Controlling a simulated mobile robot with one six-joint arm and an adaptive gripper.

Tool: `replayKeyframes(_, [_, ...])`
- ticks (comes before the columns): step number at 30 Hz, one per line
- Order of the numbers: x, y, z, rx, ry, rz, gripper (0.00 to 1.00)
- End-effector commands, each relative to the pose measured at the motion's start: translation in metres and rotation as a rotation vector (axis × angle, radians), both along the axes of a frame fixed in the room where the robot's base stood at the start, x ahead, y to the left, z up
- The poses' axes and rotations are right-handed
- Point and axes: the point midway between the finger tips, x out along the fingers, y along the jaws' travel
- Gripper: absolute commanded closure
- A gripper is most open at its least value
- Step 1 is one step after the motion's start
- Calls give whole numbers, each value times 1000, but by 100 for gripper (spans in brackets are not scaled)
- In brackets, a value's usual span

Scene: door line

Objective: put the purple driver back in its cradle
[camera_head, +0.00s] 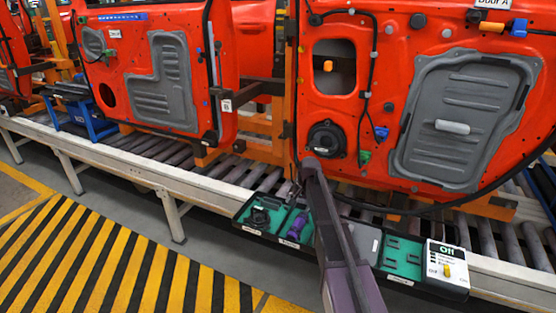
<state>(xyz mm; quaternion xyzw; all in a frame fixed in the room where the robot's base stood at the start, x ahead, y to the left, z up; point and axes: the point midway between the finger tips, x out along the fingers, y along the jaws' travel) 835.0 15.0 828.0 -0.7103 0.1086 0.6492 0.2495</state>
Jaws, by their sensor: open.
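A purple driver (297,225) with a dark end lies in a green-lined compartment of the long dark tray (236,225), left of my arm. Its fit in that compartment is too small to tell. Another green compartment (402,262), right of my arm, holds small black blocks and no driver. I cannot tell which recess is the purple driver's cradle. My arm rises from the bottom edge and crosses in front of the tray's middle, hiding part of it. My gripper cannot be made out at the arm's far end.
A black tool (260,217) lies in the tray's left compartment. A white panel with a yellow knob (446,270) is at its right end. Orange-red doors (420,60) stand close behind, above the roller conveyor (180,157). The striped floor (120,260) at left is clear.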

Motion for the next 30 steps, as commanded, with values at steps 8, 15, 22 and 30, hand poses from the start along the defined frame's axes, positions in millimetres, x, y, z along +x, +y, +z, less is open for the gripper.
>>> replayKeyframes(8, [-2,20,35,110,-60,36,0])
replayKeyframes(15, [-2,36,63,220,-115,61,0])
replayKeyframes(22, [-2,49,93,331,-170,80,0])
replayKeyframes(30, [-2,61,128,460,-232,92,0])
